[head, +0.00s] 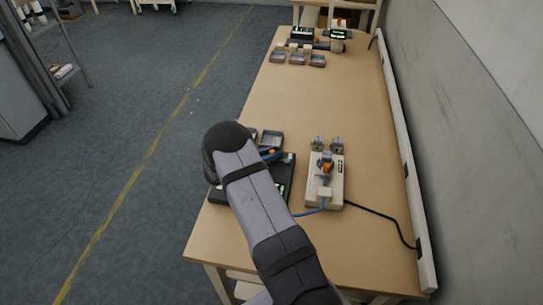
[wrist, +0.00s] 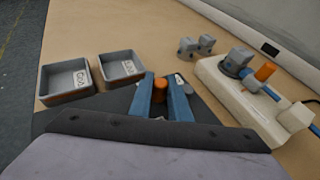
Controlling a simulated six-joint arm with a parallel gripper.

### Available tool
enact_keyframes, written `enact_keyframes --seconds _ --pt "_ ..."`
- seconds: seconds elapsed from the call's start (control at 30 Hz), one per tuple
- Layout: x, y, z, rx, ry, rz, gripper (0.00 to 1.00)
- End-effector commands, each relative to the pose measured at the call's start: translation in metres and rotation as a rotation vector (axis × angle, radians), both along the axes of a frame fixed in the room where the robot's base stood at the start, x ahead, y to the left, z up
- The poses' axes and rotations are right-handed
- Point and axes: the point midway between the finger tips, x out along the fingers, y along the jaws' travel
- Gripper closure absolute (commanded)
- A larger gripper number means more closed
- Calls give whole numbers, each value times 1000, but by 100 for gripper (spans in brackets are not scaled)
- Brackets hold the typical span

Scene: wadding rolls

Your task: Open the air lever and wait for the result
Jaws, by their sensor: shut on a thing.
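My gripper (wrist: 162,82) shows two blue fingers in the wrist view, closed around a small orange piece (wrist: 159,84) that looks like the air lever's handle. Most of the lever is hidden between the fingers. A grey part with a white label (wrist: 181,80) is just beyond the right finger. In the head view my gripper (head: 274,154) is over a black unit (head: 288,170) that my arm partly covers. To its right stands a cream fixture (head: 337,187) with a grey and orange part (head: 327,168) on top; the wrist view shows this orange piece (wrist: 265,71) upright.
Two small grey blocks (head: 328,143) stand behind the fixture. A blue tube (head: 309,213) and black cable (head: 380,214) run from it. The middle of the table (head: 320,95) is clear.

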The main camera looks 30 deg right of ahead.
Motion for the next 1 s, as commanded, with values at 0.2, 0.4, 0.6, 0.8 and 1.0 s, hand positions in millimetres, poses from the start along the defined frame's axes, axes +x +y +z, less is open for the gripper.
enact_keyframes --seconds 0.2,0.4,0.6,0.8,1.0 --pt "6 -6 -6 -1 -5 -127 100" --pt "9 -11 -6 -1 -5 -244 100" --pt "10 -16 -5 -1 -2 -339 100" --pt "11 -20 -4 -2 -2 -408 100" --pt "11 -22 -1 -3 2 -448 100"
